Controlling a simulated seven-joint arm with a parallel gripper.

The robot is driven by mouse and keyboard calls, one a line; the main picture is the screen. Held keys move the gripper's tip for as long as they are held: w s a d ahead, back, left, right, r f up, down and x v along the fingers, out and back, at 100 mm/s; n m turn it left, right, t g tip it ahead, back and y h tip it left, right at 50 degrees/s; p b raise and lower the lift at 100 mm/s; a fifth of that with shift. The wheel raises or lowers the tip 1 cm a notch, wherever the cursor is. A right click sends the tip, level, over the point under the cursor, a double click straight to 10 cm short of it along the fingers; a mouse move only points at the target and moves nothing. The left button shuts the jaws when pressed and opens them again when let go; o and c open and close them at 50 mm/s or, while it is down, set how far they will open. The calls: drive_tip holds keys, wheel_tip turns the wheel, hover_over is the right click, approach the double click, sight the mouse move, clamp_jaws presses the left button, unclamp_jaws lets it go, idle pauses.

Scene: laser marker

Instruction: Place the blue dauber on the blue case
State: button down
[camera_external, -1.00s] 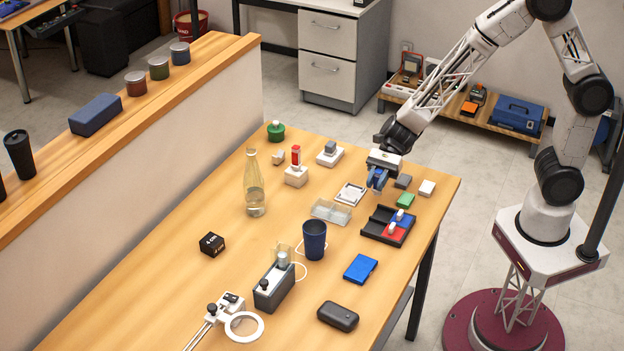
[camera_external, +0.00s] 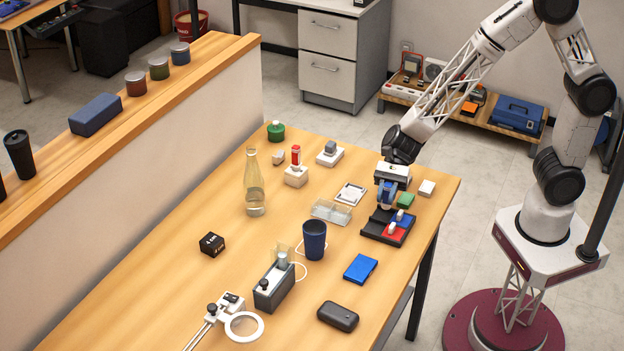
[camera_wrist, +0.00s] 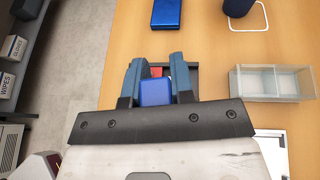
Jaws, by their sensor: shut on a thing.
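My gripper (camera_external: 387,203) is low over the back end of the black tray (camera_external: 376,234). Its blue fingers are shut on a blue block, which I take to be the blue dauber (camera_wrist: 155,92). In the external view the fingers and the dauber are hard to tell apart. The blue case (camera_external: 360,268) is flat and lies on the table in front of the tray, apart from the gripper. It also shows at the top of the wrist view (camera_wrist: 167,12). The tray holds red and blue parts with white pieces on them.
A dark blue cup (camera_external: 314,240) and a clear divided box (camera_external: 331,211) stand left of the tray. A black case (camera_external: 338,316) lies near the front.

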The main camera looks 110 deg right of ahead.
drive_tip(key=s+a+r+n+g+y, duration=0.1)
drive_tip(key=s+a+n+g, duration=0.1)
drive_tip(key=a, duration=1.1)
drive_tip(key=shift+s+a+n+g+y, duration=0.3)
drive_tip(key=shift+n+g, duration=0.1)
drive_tip(key=shift+g, duration=0.2)
hover_over(360, 272)
drive_tip(key=shift+f, duration=0.75)
drive_tip(key=shift+f, duration=1.75)
drive_tip(key=shift+f, duration=0.15)
drive_tip(key=c, duration=1)
unclamp_jaws()
